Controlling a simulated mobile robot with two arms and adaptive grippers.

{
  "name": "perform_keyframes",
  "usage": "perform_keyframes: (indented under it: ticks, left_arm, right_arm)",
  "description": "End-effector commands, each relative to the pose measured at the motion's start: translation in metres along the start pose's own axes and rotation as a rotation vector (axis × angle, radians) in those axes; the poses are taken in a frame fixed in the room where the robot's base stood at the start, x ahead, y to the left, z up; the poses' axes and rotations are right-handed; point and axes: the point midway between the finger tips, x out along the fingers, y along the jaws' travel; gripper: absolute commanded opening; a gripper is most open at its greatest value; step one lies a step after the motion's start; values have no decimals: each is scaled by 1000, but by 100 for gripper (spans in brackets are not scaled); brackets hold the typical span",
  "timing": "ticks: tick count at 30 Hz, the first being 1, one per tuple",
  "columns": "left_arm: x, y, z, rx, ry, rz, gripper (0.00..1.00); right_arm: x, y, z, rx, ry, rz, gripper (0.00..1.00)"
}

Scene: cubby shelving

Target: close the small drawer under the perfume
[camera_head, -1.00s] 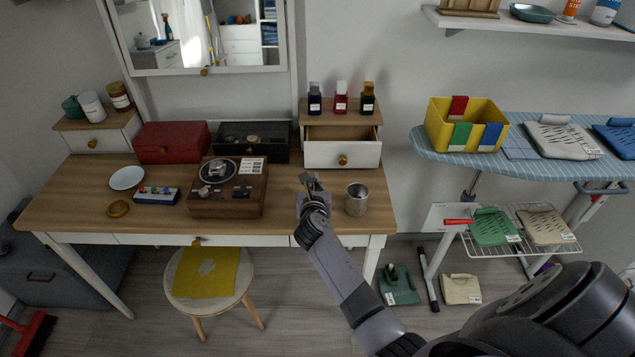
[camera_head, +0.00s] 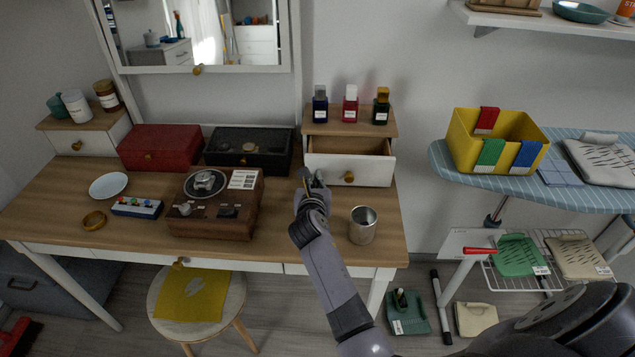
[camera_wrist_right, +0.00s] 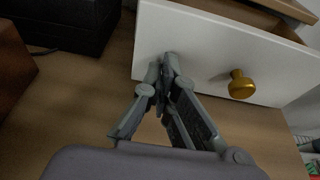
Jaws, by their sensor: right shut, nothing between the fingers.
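The small drawer (camera_head: 330,166) is pulled open from the right-hand box on the vanity table. It has a white front and a round gold knob (camera_head: 348,177). Several perfume bottles (camera_head: 350,104) stand on the box top above it. My right gripper (camera_head: 309,177) is shut and empty at the left part of the drawer front. In the right wrist view, the closed fingertips (camera_wrist_right: 167,62) are at the white front (camera_wrist_right: 205,45), left of the knob (camera_wrist_right: 241,84). I cannot tell whether they touch it. My left gripper is not in view.
A metal cup (camera_head: 363,226) stands on the table right of my right gripper. A brown record player (camera_head: 217,204) and a black case (camera_head: 249,150) are to its left. The ironing board (camera_head: 590,196) with a yellow bin (camera_head: 457,141) is at the right.

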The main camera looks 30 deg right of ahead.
Motion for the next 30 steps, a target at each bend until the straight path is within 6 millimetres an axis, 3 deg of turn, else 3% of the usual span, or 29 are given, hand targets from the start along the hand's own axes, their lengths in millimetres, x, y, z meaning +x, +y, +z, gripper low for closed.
perform_keyframes:
  ticks: [8,21,30]
  left_arm:
    - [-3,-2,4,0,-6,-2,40]
    - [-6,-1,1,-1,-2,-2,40]
    - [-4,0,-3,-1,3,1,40]
  right_arm:
    - [8,0,5,-3,-3,1,0]
    - [87,0,28,-3,-3,0,0]
    - [104,-1,34,0,-2,-1,0]
